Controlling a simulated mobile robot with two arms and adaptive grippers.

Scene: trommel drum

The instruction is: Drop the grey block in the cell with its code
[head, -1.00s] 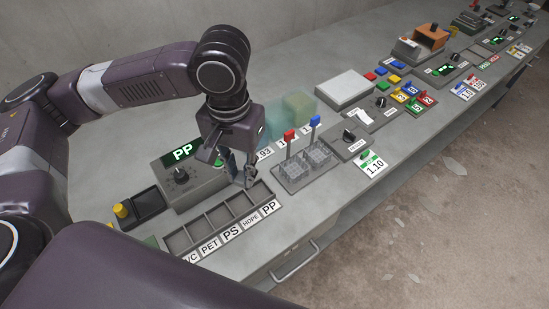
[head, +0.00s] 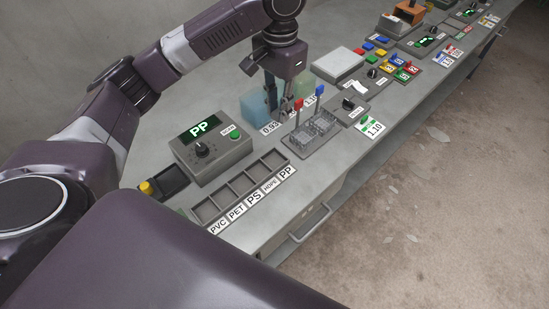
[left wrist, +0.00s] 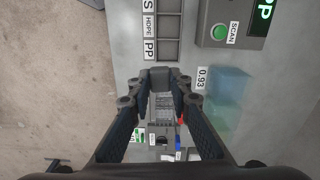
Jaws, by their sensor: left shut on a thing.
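My left gripper (head: 285,106) hangs in front of the blue and green tanks, by the red-handled basket. In the left wrist view, its fingers (left wrist: 163,76) are shut on a small grey block (left wrist: 160,82); in the head view the block is hard to make out. The cell row (head: 262,190) carries labels PVC, PET, PS, HDPE and PP; its cells look empty. The PP label (head: 287,173) is at the right end, and it also shows in the left wrist view (left wrist: 150,49). The scanner (head: 210,150) reads PP in green. My right gripper is not in view.
The blue tank (head: 255,108), labelled 0.93, and a pale green tank (head: 316,90) stand behind the two wire baskets (head: 315,135). A dark tray (head: 172,180) lies left of the scanner. Dials and coloured buttons line the bench to the right.

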